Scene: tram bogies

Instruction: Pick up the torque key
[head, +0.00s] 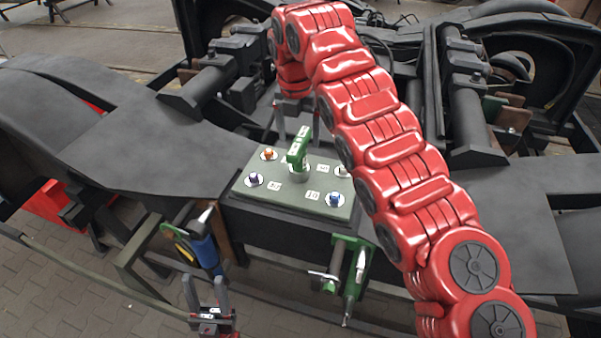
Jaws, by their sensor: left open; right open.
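A green handled tool (297,151), which looks like the torque key, stands upright at the middle of a grey-green plate (247,190). White markings show on its handle. My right gripper (298,132) reaches over from the far side with its fingers pointing down. Its fingers are open, one on each side of the handle in the picture. I cannot tell whether they touch it or how deep they reach.
The plate carries orange (269,154), purple (254,180), blue (334,200) and pale (342,171) knobs around the tool. A blue and yellow tool (203,249) and a green holder with a tool (345,272) hang at the front. The dark bogie frame (170,140) surrounds the plate.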

